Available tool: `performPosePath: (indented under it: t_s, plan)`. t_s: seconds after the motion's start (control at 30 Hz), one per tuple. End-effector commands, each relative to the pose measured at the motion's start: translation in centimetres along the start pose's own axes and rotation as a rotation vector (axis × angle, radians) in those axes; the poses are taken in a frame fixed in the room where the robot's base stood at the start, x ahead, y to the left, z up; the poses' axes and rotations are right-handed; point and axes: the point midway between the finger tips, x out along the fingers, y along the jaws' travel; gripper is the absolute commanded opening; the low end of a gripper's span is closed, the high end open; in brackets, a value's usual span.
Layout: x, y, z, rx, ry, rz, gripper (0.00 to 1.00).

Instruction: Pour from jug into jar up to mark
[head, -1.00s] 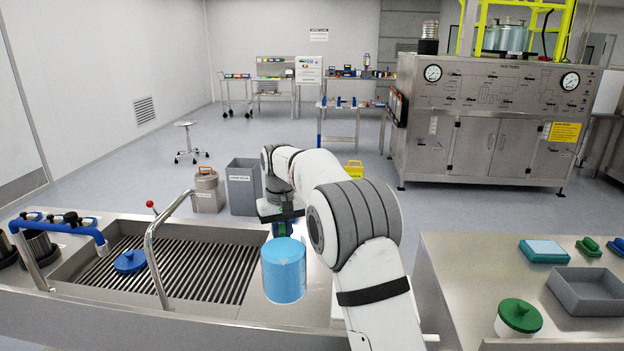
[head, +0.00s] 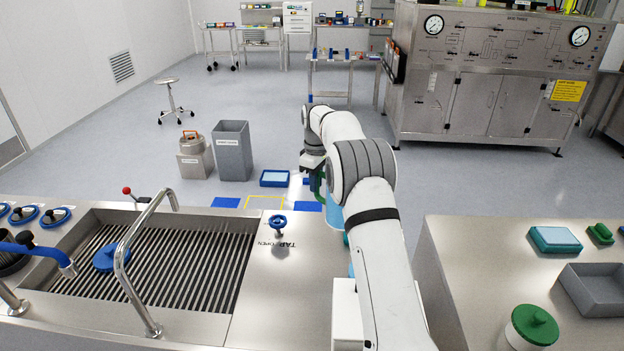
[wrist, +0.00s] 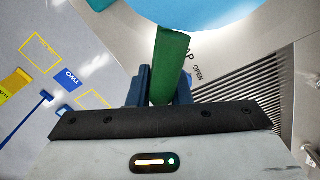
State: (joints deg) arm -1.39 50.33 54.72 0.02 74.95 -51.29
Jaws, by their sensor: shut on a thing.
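My gripper (head: 314,165) is shut on the green handle (wrist: 170,62) of the light blue jug (wrist: 215,12). In the wrist view the handle stands between the two dark blue fingers, and the jug is cut off by the top edge. In the head view the jug (head: 335,208) is mostly hidden behind my arm, so its tilt and contents cannot be told. A white container with a green lid (head: 534,324) stands on the right counter; I cannot tell if it is the jar. No fill mark is visible.
A sink with a ribbed bottom (head: 165,265), a curved steel rail (head: 128,255) and a blue tap wheel (head: 277,222) are at left. A grey tray (head: 597,290) lies on the right counter. A grey bin (head: 232,150) stands on the floor beyond.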

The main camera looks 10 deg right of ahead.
Motion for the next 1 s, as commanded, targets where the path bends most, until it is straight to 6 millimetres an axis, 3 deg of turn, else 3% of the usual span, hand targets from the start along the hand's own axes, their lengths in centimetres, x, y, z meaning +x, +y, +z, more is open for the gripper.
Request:
performPosePath:
  t_s: [0.27, 0.8, 1.0]
  plan:
    - [0.0, -0.8, -0.9, -0.021, 0.000, 0.000, 0.00]
    - [-1.8, -1.4, 2.0, -0.010, 0.339, 0.092, 0.00]
    - [-2.1, -1.4, 2.0, -0.014, 0.360, 0.097, 0.00]
